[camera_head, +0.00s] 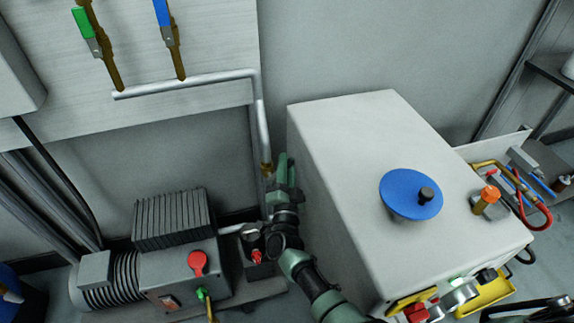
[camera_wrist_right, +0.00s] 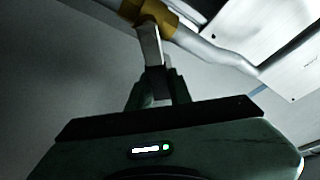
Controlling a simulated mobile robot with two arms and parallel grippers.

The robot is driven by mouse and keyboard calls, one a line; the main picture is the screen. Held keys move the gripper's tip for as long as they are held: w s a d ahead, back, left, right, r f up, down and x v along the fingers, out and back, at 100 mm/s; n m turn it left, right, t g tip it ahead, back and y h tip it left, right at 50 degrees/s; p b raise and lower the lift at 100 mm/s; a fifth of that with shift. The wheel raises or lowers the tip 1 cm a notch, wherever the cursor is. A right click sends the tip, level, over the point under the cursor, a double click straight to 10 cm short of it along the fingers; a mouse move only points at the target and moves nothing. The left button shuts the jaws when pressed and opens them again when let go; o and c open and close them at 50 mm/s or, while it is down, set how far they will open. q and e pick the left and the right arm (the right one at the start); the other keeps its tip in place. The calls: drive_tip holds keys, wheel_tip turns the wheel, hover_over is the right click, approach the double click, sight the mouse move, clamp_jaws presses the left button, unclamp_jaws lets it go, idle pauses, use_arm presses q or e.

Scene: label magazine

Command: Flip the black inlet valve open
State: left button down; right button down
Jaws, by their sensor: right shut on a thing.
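My right gripper (camera_head: 281,164) is beside the lower end of the silver pipe, between the wall and the large white machine. In the right wrist view, its fingers (camera_wrist_right: 157,88) are shut on a narrow grey-to-dark lever (camera_wrist_right: 152,48), which appears to be the inlet valve's handle. The lever runs up from between the fingers to a brass valve body (camera_wrist_right: 158,14) on the pipe. The brass fitting also shows in the head view (camera_head: 266,168), but the handle there is hidden by my gripper. My left gripper is not in view.
The white machine (camera_head: 345,160) with a blue disc (camera_head: 408,196) stands close on the right. A motor-pump unit (camera_head: 170,265) with a red knob (camera_head: 198,262) is at lower left. A green-handled valve (camera_head: 84,25) and a blue-handled valve (camera_head: 162,12) hang on the wall above.

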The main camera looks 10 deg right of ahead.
drive_tip(key=shift+s+f, duration=0.1)
drive_tip(key=shift+f, duration=0.05)
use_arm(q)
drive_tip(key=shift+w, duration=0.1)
use_arm(e)
drive_tip(key=c, duration=1.3)
unclamp_jaws()
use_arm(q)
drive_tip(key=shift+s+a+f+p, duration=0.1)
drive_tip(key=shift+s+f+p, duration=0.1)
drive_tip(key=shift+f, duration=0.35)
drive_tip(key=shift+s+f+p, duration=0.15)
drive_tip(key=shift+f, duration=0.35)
use_arm(e)
drive_tip(key=v, duration=0.7)
drive_tip(key=shift+s+a, duration=0.15)
drive_tip(key=shift+s, duration=0.25)
